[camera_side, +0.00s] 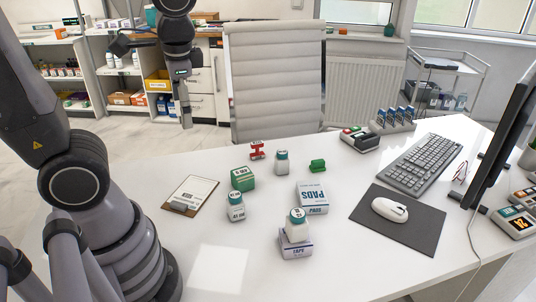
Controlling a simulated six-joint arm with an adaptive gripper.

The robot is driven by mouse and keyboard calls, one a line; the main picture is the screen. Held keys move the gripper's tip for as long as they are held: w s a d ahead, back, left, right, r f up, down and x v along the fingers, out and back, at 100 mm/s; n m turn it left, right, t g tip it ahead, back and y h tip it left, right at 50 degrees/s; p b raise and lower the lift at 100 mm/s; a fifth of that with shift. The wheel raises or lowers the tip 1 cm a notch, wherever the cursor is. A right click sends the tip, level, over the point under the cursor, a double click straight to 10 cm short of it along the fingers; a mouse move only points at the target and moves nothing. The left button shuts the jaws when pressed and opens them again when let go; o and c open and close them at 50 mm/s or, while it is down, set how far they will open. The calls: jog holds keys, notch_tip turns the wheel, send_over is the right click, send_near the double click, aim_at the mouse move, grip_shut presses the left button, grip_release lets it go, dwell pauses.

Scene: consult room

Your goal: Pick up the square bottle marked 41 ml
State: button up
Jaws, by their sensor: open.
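Three small white bottles with teal caps are in view. One (236,212) stands on the desk in front of the green box, with dark print on its side. Another (282,167) stands farther back. The third (297,232) stands on the white tape box (296,249). The prints are too small for me to tell surely which reads 41 ml. My gripper (185,116) hangs at the upper left, well apart from all the bottles. It is open, with nothing seen in it.
A green box (243,178) and a white PADS box (312,198) stand close to the bottles. A red stamp-like piece (257,151), a small green piece (318,166) and a clipboard (191,193) lie around. A mouse mat (410,235) and keyboard (423,163) are at right. The front desk is clear.

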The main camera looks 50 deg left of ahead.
jog(key=w+f+m+g+y, duration=0.3)
jog(key=w+f+m+y, duration=0.1)
jog(key=f+y, duration=0.15)
jog(key=m+y, duration=0.4)
send_over(238, 211)
jog(key=s+d, duration=0.2)
jog(key=s, duration=0.1)
notch_tip(238, 211, down, 7)
jog(key=f+m+t+y, duration=0.1)
jog(key=f+m+t, duration=0.1)
jog(key=f, duration=0.5)
jog(key=w+f+m+t+y, duration=0.1)
jog(key=f+m+t+y, duration=0.1)
jog(key=f+m, duration=0.3)
jog(key=w+f+m+t+y, duration=0.1)
jog(key=f+m+t+y, duration=0.1)
jog(key=f, duration=0.7)
jog(key=shift+w+d+f+m+t, duration=0.2)
jog(key=shift+d+f+m+t, duration=0.15)
jog(key=shift+m+t, duration=0.4)
jog(key=x, duration=0.6)
jog(key=shift+a+r, duration=0.1)
jog(key=shift+a, duration=0.15)
jog(key=shift+c, duration=0.2)
jog(key=shift+w, duration=0.1)
jog(key=c, duration=1.2)
